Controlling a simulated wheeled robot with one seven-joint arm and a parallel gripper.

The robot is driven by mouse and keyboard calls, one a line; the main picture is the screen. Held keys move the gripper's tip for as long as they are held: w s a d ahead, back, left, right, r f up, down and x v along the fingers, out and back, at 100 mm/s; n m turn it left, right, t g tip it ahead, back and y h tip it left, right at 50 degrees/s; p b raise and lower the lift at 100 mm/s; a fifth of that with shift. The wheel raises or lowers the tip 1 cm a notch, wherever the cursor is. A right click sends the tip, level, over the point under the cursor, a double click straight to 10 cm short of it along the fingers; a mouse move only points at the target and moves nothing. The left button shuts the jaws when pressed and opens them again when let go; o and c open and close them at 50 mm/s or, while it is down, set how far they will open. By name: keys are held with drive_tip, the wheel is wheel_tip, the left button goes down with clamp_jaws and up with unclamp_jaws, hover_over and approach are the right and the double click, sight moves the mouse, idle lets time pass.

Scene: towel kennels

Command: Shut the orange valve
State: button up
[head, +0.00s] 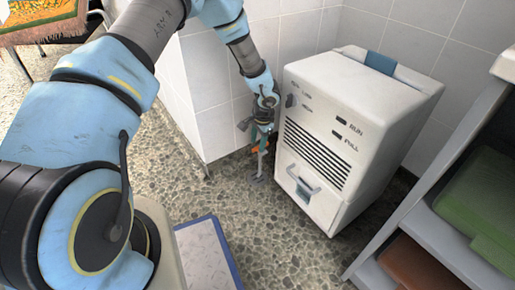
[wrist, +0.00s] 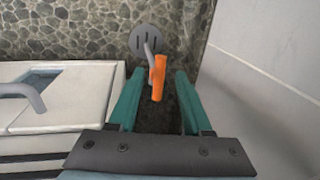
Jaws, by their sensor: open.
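No contact between the fingers and the handle is visible. In the head view my gripper (head: 260,143) points down beside the white machine, and a little orange shows at its fingers. The lower end of the handle and the depth between it and the fingers are hard to tell.
The white machine (head: 345,125) with a grille and a drawer handle (head: 304,181) stands right of my gripper. A white tiled wall (head: 205,85) is close on the other side. A grey shelf (head: 440,230) with folded towels is at the right.

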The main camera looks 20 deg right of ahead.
drive_tip(key=shift+w+f, duration=0.2)
drive_tip(key=shift+f, duration=0.65)
clamp_jaws()
